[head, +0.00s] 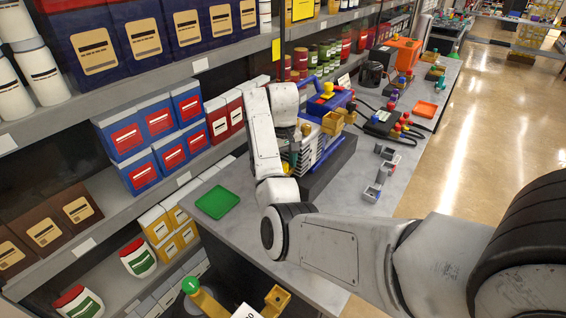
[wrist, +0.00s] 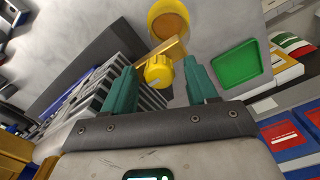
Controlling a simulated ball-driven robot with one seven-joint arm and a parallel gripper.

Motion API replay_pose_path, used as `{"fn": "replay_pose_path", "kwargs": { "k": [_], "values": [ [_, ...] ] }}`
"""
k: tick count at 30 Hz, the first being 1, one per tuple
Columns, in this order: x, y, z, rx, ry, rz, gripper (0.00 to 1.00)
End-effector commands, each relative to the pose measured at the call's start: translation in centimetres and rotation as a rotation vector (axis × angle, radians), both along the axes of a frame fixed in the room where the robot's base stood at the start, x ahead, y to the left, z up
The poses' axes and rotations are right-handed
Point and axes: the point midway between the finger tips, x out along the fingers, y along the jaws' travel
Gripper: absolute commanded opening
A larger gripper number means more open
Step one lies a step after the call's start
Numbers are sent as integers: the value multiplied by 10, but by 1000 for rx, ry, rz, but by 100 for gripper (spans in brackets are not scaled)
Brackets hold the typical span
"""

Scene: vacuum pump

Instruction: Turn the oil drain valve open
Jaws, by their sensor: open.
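The oil drain valve shows in the wrist view as a yellow knob (wrist: 158,70) on a brass stem (wrist: 175,48), beside the pump's grey finned body (wrist: 90,98). My gripper (wrist: 163,78) is open, with one teal finger on each side of the knob. The knob appears between the fingers, with a visible gap on both sides; I cannot tell the depth exactly. In the head view the blue vacuum pump (head: 338,100) stands on a dark base, with its near side partly hidden by my arm. The valve is hidden there.
A yellow round cup (wrist: 168,18) lies beyond the valve in the wrist view. A green tray (head: 217,202) sits on the grey bench (head: 240,235). Shelves with blue boxes (head: 140,135) line the left. A black device (head: 385,122) and grey clamps (head: 378,180) lie right of the pump.

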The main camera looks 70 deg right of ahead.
Motion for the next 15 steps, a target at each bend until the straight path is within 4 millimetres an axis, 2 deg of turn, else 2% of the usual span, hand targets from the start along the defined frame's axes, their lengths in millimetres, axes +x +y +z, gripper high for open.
{"fn": "replay_pose_path", "kwargs": {
  "k": [8, 15],
  "values": [
    [0, 0, 6, -1, -2, -2, 58],
    [2, 0, 40, -2, -6, -2, 58]
  ]
}}
